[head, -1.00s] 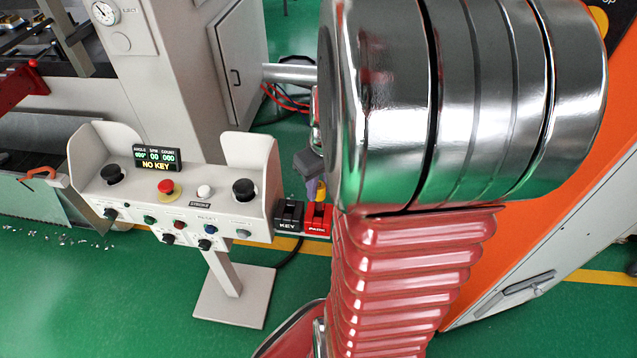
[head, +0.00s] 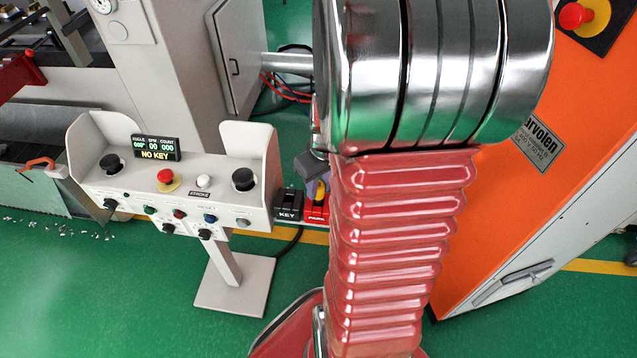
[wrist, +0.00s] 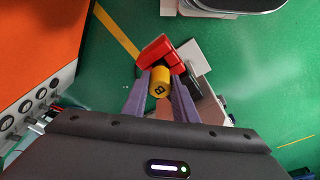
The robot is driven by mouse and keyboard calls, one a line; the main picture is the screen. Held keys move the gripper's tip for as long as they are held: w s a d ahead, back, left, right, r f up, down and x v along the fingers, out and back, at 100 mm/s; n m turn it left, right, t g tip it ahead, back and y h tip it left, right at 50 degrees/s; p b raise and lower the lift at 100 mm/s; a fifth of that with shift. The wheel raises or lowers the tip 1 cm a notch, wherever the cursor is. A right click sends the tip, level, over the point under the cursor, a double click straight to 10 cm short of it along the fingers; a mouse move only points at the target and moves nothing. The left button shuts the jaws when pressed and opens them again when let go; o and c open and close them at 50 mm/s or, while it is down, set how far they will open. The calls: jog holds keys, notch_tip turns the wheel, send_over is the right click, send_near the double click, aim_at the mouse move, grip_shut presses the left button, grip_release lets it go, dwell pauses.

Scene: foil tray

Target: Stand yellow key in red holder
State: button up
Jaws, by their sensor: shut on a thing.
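The yellow key (wrist: 160,84) shows its round end in the wrist view. My gripper (wrist: 161,84) is shut on it, one purple finger on each side. The red holder (wrist: 156,50) lies just beyond the key there, and the key's end partly overlaps it in the picture. In the head view, the red holder (head: 317,213) is marked PARK, and my gripper (head: 318,188) is right above it, partly hidden by my arm. The key's lower part is hidden, so I cannot tell whether it touches or enters the holder.
A black holder (head: 288,205) marked KEY stands immediately left of the red one. The control console (head: 180,190) with upright side walls is further left; its display (head: 155,148) reads NO KEY. An orange cabinet (head: 520,190) stands right of my arm.

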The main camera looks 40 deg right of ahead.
jog(key=shift+f, duration=0.35)
jog(key=o, duration=1.1)
jog(key=shift+o, duration=0.2)
notch_tip(320, 180, up, 14)
jog(key=s, duration=0.2)
jog(key=shift+a+f, duration=0.15)
jog(key=shift+f, duration=0.05)
dwell(0.8)
